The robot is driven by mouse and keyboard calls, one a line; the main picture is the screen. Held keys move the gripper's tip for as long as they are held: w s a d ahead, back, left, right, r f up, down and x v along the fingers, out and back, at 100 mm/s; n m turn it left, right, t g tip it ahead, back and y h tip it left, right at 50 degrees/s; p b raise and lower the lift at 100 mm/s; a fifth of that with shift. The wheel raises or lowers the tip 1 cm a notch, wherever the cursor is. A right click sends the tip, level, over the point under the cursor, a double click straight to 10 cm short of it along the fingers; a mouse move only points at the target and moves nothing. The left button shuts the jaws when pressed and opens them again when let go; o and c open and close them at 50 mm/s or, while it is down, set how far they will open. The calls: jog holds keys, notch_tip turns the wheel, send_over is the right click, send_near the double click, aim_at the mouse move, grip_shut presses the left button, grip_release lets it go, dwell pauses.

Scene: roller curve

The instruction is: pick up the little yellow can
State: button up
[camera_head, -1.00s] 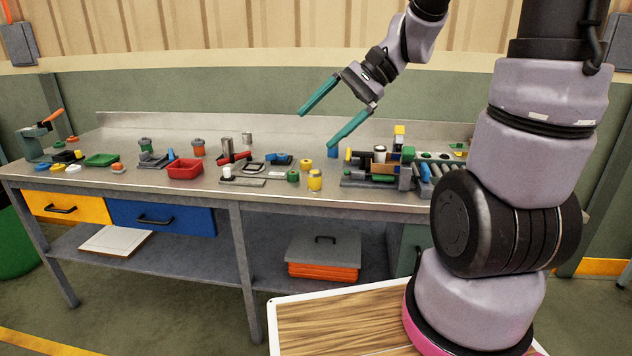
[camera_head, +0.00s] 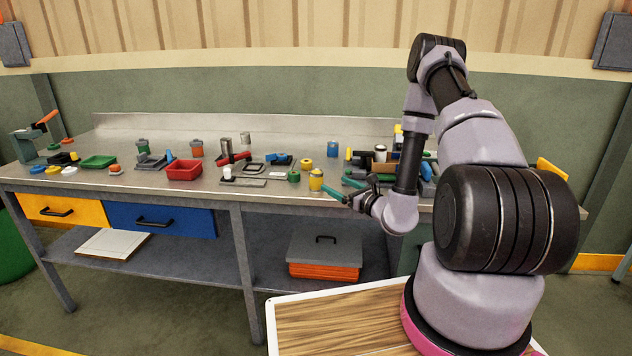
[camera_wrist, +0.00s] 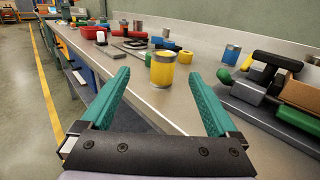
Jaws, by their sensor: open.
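The little yellow can (camera_head: 316,180) stands upright near the front edge of the steel bench, with a metal-grey top band. In the wrist view the yellow can (camera_wrist: 162,70) stands ahead, between the lines of the two fingers and a little beyond their tips. My gripper (camera_head: 336,190) is low at the bench's front edge, just right of the can, its teal fingers pointing left toward it. In the wrist view my gripper (camera_wrist: 162,90) is open and empty. I cannot tell from the head view whether a fingertip touches the can.
A green ring-like part (camera_head: 293,176) and a yellow one (camera_head: 306,163) stand close behind and left of the can. A blue can (camera_head: 332,149) stands farther back. A dark fixture with rollers (camera_wrist: 270,95) lies to the right. A red bin (camera_head: 184,170) is farther left.

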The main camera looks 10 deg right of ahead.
aim_at(320, 178)
jog(key=x, duration=0.3)
jog(key=f+x, duration=0.1)
jog(key=x, duration=0.6)
jog(key=shift+w+d+f, duration=0.2)
jog(key=shift+w+f, duration=0.05)
jog(key=shift+w, duration=0.2)
jog(key=shift+c, duration=0.3)
grip_shut()
